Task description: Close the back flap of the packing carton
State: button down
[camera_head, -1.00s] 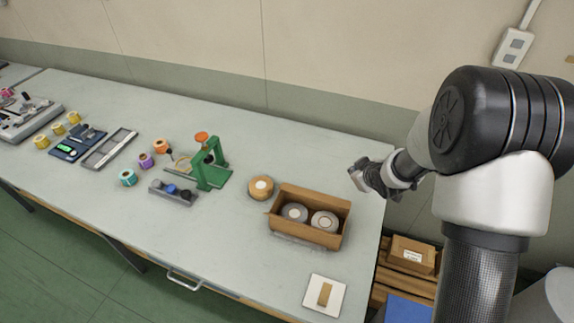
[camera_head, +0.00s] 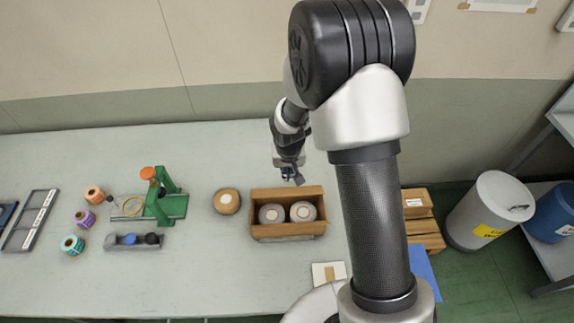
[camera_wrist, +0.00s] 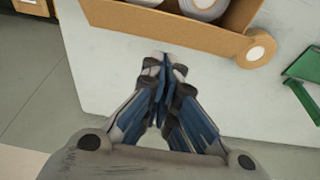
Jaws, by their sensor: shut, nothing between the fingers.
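The packing carton (camera_head: 259,232) is a brown, open-topped box on the table. It holds two grey rolls with pale centres (camera_head: 271,214) (camera_head: 303,211). Its back flap (camera_head: 287,193) shows as a brown panel along the far edge, raised rather than lying over the rolls. My gripper (camera_head: 293,178) is shut and empty, pointing down just behind this far edge. In the wrist view, my gripper (camera_wrist: 163,62) is close to the carton's brown back side (camera_wrist: 150,35). I cannot tell whether it touches.
A tan roll (camera_head: 227,201) stands left of the carton. Farther left are a green dispenser (camera_head: 170,205), a grey holder (camera_head: 133,242) and coloured rolls (camera_head: 73,245). A white card (camera_head: 320,277) lies in front. The wall is behind the table.

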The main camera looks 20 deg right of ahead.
jog(key=b, duration=0.1)
send_over(288, 190)
jog(key=f, duration=0.2)
jog(key=s+f, duration=0.1)
jog(key=f, duration=0.1)
jog(key=shift+a, duration=0.15)
jog(key=shift+s+f+b, duration=0.25)
jog(key=shift+f+b, duration=0.15)
